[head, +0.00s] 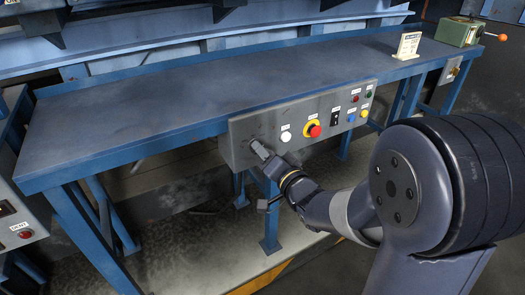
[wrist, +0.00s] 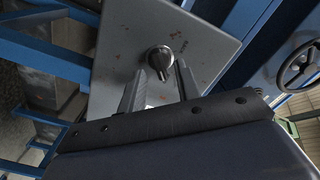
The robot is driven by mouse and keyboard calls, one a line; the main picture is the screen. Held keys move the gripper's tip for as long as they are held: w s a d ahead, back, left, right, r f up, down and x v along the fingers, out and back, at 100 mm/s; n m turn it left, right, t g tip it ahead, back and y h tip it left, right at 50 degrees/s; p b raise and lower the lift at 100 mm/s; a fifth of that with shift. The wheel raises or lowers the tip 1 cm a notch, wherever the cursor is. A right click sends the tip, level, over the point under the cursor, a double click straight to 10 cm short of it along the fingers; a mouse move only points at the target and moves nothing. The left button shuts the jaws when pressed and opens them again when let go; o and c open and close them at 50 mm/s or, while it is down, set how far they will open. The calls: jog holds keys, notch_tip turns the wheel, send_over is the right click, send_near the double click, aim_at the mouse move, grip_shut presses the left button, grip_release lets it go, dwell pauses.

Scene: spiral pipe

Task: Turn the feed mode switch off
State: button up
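A grey control panel (head: 240,128) is fixed to the front edge of the blue workbench. My gripper (head: 258,147) is at the left end of the panel in the head view and hides the knob there. In the wrist view my gripper (wrist: 161,68) is open, one finger on each side of the knob, with gaps showing. Whether the fingertips reach past the knob's face, I cannot tell.
Right of my gripper, the panel holds a white button (head: 286,136), a red emergency stop (head: 314,129) on yellow, a black switch (head: 335,118) and several small buttons. The bench top (head: 190,95) is mostly clear. A handwheel (wrist: 298,65) shows at right in the wrist view.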

jog(key=shift+w+a, duration=0.35)
jog(key=shift+w, duration=0.2)
jog(key=shift+c, duration=0.5)
jog(key=c, duration=0.5)
jog(key=shift+c, duration=0.2)
